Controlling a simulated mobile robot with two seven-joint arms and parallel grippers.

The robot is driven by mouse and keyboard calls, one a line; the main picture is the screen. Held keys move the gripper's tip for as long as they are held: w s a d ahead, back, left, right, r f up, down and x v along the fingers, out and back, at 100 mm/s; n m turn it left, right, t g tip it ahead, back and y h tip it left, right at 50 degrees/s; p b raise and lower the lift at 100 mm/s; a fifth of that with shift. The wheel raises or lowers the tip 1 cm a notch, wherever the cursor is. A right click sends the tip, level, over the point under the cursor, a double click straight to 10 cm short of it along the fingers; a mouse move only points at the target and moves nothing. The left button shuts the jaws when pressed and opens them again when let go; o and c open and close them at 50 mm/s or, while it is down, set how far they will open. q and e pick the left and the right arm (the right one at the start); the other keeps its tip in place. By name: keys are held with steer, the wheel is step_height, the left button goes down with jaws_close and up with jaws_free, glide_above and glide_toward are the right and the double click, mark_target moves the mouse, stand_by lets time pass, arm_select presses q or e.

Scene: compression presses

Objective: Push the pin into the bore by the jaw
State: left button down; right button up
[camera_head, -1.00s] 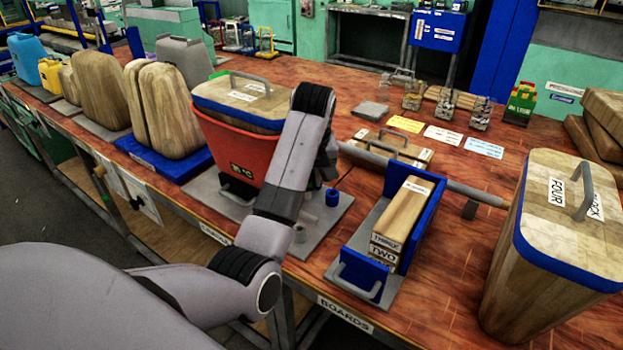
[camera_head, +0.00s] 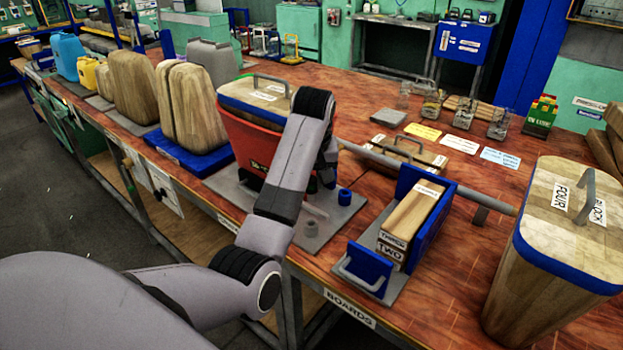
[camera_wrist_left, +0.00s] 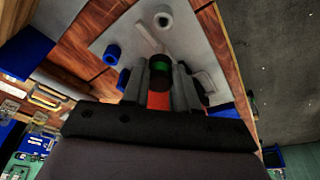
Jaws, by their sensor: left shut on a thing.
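My left gripper shows in the left wrist view (camera_wrist_left: 162,70), shut on a dark cylinder with a green end (camera_wrist_left: 162,72), which looks like the pin. In the head view my own wrist hides the fingers and the pin. A grey plate (camera_head: 325,228) lies beneath, with a grey ring (camera_head: 310,229) and a blue ring (camera_head: 344,196) on it. In the wrist view the grey ring (camera_wrist_left: 164,19) lies beyond the pin's green end, and the blue ring (camera_wrist_left: 112,53) lies left. I cannot tell which opening is the bore. A red press tub (camera_head: 243,145) stands behind my arm. My right gripper is not in view.
A blue press with boards (camera_head: 412,222) stands right of the plate. A large wooden block with a blue rim (camera_head: 540,275) is at the far right. Wooden blocks on a blue base (camera_head: 185,150) stand left of the red tub. Some tabletop is free at front right.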

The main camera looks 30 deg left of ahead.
mark_target(311, 201)
arm_select(q)
steer(key=shift+f+b, duration=0.55)
steer(key=shift+f, duration=2.35)
steer(key=shift+p, duration=0.55)
steer(key=shift+s+f, duration=0.1)
steer(key=shift+f, duration=1.75)
steer(key=shift+r, duration=0.15)
steer(key=shift+r, duration=1.3)
steer(key=shift+f+m, duration=0.3)
steer(key=shift+f, duration=1.1)
